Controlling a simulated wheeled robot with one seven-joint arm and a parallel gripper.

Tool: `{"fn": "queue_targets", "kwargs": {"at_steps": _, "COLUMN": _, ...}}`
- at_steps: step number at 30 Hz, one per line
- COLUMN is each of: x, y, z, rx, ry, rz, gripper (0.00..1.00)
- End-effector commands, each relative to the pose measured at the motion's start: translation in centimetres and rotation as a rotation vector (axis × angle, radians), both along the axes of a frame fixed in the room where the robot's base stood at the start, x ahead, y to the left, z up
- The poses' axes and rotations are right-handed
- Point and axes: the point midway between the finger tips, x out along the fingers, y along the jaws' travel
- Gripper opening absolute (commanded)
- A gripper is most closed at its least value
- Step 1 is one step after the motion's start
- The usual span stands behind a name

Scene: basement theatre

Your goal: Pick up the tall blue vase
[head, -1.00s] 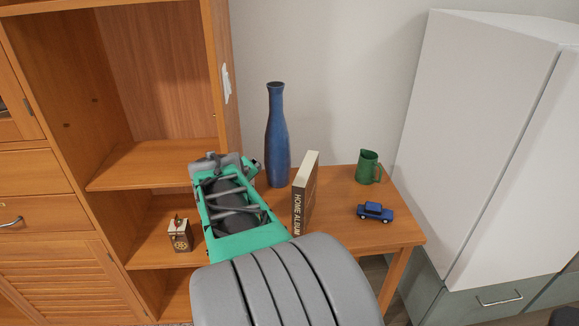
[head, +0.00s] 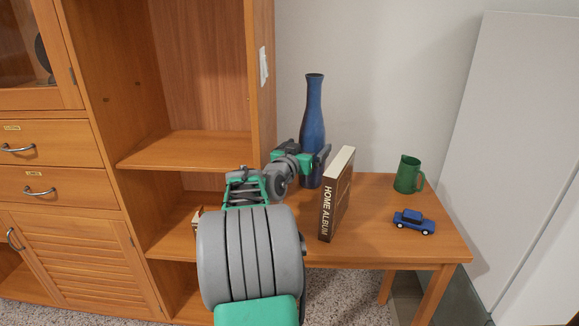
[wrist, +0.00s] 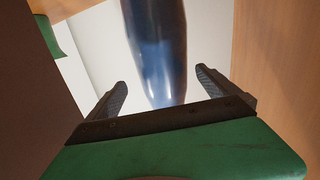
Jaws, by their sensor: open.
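The tall blue vase (head: 313,108) stands upright on the wooden table, near the wall and beside the shelf unit. My gripper (head: 318,160) is at the vase's lower body in the head view. In the wrist view my gripper (wrist: 160,88) is open, with its two dark fingers apart and the blue vase (wrist: 157,45) showing between and beyond them. I cannot tell whether either finger touches it. The vase's lower part is partly hidden behind my gripper in the head view.
A "Home Album" book (head: 337,195) stands upright just right of my gripper. A green pitcher (head: 408,175) and a blue toy car (head: 414,221) are on the table's right side. The wooden shelf unit (head: 262,80) rises close on the left.

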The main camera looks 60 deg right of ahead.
Motion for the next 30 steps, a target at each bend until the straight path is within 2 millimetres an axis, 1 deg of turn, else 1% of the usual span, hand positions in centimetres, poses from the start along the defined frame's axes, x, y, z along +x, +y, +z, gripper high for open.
{"fn": "queue_targets", "kwargs": {"at_steps": 1, "x": -0.7, "y": -0.7, "z": -0.5, "rx": -0.024, "ry": -0.031, "rz": -0.02, "gripper": 0.99}}
{"fn": "queue_targets", "kwargs": {"at_steps": 6, "x": -1.2, "y": -2.7, "z": 0.0, "rx": -0.053, "ry": -0.073, "rz": -0.039, "gripper": 0.99}}
{"fn": "queue_targets", "kwargs": {"at_steps": 11, "x": -0.7, "y": -4.9, "z": -0.1, "rx": -0.051, "ry": -0.071, "rz": -0.035, "gripper": 0.99}}
{"fn": "queue_targets", "kwargs": {"at_steps": 15, "x": 0.0, "y": -7.3, "z": -0.1, "rx": -0.05, "ry": -0.071, "rz": -0.032, "gripper": 0.99}}
{"fn": "queue_targets", "kwargs": {"at_steps": 18, "x": 0.1, "y": -8.6, "z": 0.0, "rx": -0.051, "ry": -0.071, "rz": -0.031, "gripper": 0.99}}
{"fn": "queue_targets", "kwargs": {"at_steps": 25, "x": 0.2, "y": -8.8, "z": 0.1, "rx": -0.05, "ry": -0.069, "rz": -0.029, "gripper": 0.99}}
{"fn": "queue_targets", "kwargs": {"at_steps": 26, "x": 0.2, "y": -8.8, "z": 0.1, "rx": -0.05, "ry": -0.069, "rz": -0.029, "gripper": 0.97}}
{"fn": "queue_targets", "kwargs": {"at_steps": 30, "x": 0.1, "y": -8.8, "z": 0.1, "rx": -0.05, "ry": -0.069, "rz": -0.03, "gripper": 0.86}}
